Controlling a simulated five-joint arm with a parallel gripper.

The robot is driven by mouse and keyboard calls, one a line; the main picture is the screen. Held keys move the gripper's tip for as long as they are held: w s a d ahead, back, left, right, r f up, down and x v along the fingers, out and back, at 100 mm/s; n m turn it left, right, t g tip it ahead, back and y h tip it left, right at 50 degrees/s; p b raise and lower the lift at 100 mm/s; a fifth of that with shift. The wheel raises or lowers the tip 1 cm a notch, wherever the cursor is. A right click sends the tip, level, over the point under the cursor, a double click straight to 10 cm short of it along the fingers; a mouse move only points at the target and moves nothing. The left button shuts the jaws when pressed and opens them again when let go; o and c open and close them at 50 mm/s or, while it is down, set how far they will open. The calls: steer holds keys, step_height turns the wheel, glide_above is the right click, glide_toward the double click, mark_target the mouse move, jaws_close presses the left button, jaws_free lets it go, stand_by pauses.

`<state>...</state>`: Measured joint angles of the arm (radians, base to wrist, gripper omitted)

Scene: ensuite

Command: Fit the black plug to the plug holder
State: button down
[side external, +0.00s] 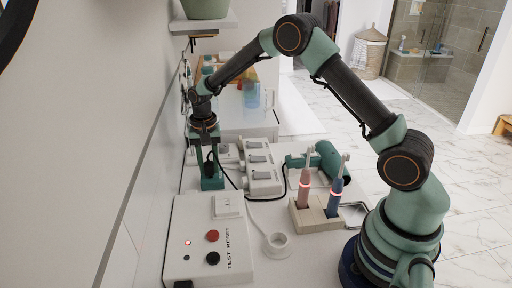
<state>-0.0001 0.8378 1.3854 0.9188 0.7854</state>
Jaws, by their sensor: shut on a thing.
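My gripper (208,168) points down over the counter near the wall, with its teal fingers shut on the black plug (209,168). The plug is small and dark and partly hidden by the fingers. A black cord runs from it across the counter towards the teal hair dryer (325,160). A teal block-like shape (212,184) shows right at the fingertips. I cannot tell whether it is part of the gripper or the plug holder, nor whether the plug touches anything below it.
A white box with red and black buttons (212,237) stands in front. White switch units (262,170) lie to the right of my gripper. A beige stand (316,217) holds two toothbrushes. A white ring (278,243) is in front of it. Bottles and a clear jug stand behind.

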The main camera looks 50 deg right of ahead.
steer(key=shift+f, duration=0.4)
steer(key=shift+c, duration=2.3)
jaws_free()
step_height(320, 180, up, 11)
steer(key=s+r+n+t, duration=0.2)
steer(key=s+r+n, duration=0.2)
steer(key=s+r, duration=0.6)
steer(key=s+n+t, duration=0.3)
steer(key=s+n, duration=0.2)
steer(key=s, duration=0.6)
steer(key=shift+s+r+t, duration=0.3)
steer(key=shift+s+r, duration=0.05)
